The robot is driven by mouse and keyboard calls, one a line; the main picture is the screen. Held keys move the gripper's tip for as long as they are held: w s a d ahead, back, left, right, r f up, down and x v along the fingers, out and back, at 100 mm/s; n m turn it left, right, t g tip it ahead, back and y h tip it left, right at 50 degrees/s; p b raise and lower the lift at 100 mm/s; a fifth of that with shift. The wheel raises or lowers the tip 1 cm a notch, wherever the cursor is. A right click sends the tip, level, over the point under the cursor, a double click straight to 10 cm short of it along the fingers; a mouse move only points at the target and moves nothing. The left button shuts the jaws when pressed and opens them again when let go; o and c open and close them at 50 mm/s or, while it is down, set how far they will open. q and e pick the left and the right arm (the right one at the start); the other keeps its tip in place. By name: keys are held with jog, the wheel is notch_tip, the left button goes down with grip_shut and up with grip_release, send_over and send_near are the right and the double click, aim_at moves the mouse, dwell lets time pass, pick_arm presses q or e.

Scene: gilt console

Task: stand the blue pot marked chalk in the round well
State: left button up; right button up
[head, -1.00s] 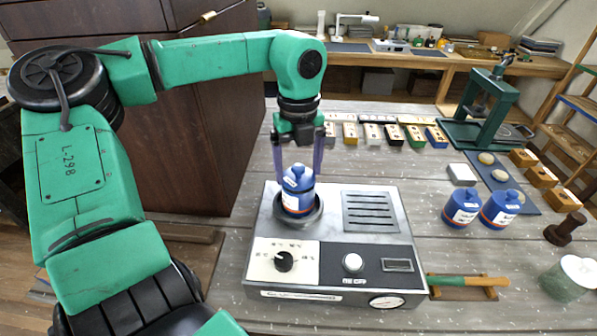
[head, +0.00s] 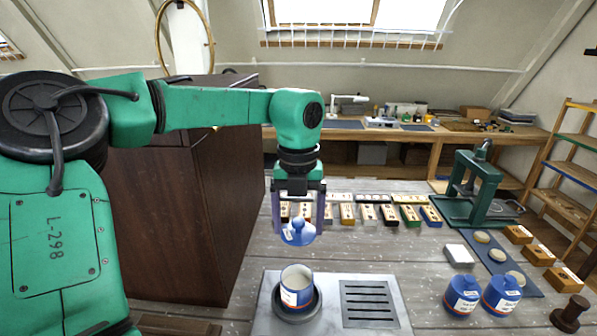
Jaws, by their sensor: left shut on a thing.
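My left gripper (head: 298,224) is shut on a blue lid (head: 298,235) and holds it in the air, apart from the pot below. A blue pot (head: 290,294) with a white label stands upright and uncovered in the dark round well (head: 312,313); its pale inside shows. Two more blue pots, both lidded and labelled, stand on the table at the right: one (head: 461,297) and another (head: 501,294) beside it. The label words are too small to read, so I cannot tell which pot is marked chalk. My right gripper is out of view.
The well is in a grey device (head: 407,320) with a slotted grille (head: 369,303); its front is cut off. Several small wooden blocks (head: 368,214) line the table's back. A green press (head: 474,188) stands back right. A dark wooden cabinet (head: 190,215) stands left.

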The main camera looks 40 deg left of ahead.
aim_at(296, 237)
pick_arm(q)
jog(key=f, duration=0.1)
jog(key=s+m, duration=0.1)
jog(key=f, duration=0.1)
jog(key=shift+s+d+f, duration=0.2)
jog(key=shift+d+f, duration=0.1)
jog(key=shift+s+d+f, duration=0.1)
jog(key=shift+d+f, duration=0.05)
jog(key=shift+f, duration=0.55)
notch_tip(296, 237, down, 5)
jog(key=b, duration=0.4)
jog(key=shift+f, duration=0.1)
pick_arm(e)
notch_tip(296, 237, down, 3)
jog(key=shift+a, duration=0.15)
pick_arm(q)
jog(key=shift+b, duration=0.6)
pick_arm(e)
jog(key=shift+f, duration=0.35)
pick_arm(q)
jog(key=shift+f+b, duration=0.2)
jog(key=shift+b, duration=0.3)
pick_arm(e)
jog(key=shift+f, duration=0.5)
pick_arm(q)
jog(key=o, duration=1.1)
